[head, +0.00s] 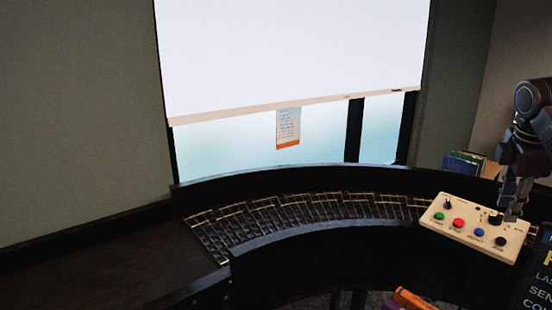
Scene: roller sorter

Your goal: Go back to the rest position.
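My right gripper (511,205) points downward at the right side of the head view. Its fingertips are close above or at the back right part of a cream control box, near a dark knob (495,219). Whether it touches the knob, and whether the fingers are open or shut, is too small to tell. The control box (470,222) carries a green, a red, a blue and a black button in a front row, with another dark knob at its back left. My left gripper is not in view.
A curved roller conveyor (320,208) with dark walls runs from the left to the control box. A dark flat surface (100,245) at left is clear. A dark sign (538,285) stands at lower right. Books (463,164) lie behind. A paper note (288,126) hangs at the window.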

